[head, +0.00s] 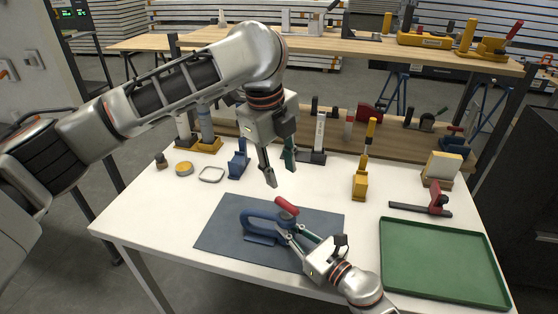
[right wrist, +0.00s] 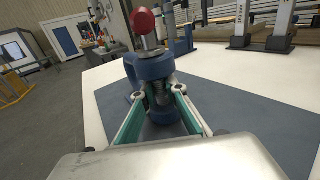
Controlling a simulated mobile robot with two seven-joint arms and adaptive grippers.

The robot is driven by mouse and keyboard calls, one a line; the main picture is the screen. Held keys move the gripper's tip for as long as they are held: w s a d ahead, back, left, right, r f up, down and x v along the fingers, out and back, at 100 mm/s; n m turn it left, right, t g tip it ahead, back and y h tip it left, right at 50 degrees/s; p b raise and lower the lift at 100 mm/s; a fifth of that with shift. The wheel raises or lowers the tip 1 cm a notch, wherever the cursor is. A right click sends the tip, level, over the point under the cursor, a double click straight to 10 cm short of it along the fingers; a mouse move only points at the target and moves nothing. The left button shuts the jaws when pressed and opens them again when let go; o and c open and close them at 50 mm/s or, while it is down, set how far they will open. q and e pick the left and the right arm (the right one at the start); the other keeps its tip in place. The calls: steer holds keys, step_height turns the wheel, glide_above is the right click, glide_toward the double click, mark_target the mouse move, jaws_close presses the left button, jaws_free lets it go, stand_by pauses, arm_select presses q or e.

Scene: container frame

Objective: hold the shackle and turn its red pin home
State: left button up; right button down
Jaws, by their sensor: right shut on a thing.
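The blue shackle (head: 252,219) lies on a blue-grey mat (head: 218,237), its bow to the left. Its red pin head (head: 286,206) sticks up at the right end. In the right wrist view the red knob (right wrist: 143,21) stands on a metal shank above the blue shackle eye (right wrist: 150,68). My right gripper (head: 287,233) is shut on the shackle near the pin end; its fingers flank the shackle (right wrist: 148,97). My left gripper (head: 281,176) points down above and behind the pin, fingers apart, empty and touching nothing. How deep the pin sits is unclear.
A green tray (head: 440,298) lies at the right. A red clamp (head: 437,203), a yellow-based tool (head: 360,186), a blue stand (head: 238,168), a grey ring (head: 211,174) and a yellow tape roll (head: 184,169) stand around the mat. A wooden shelf (head: 400,150) runs behind.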

steer(key=c, duration=2)
jaws_free()
steer(key=shift+r, duration=0.2)
steer(key=shift+o, duration=0.2)
steer(key=shift+f, duration=0.15)
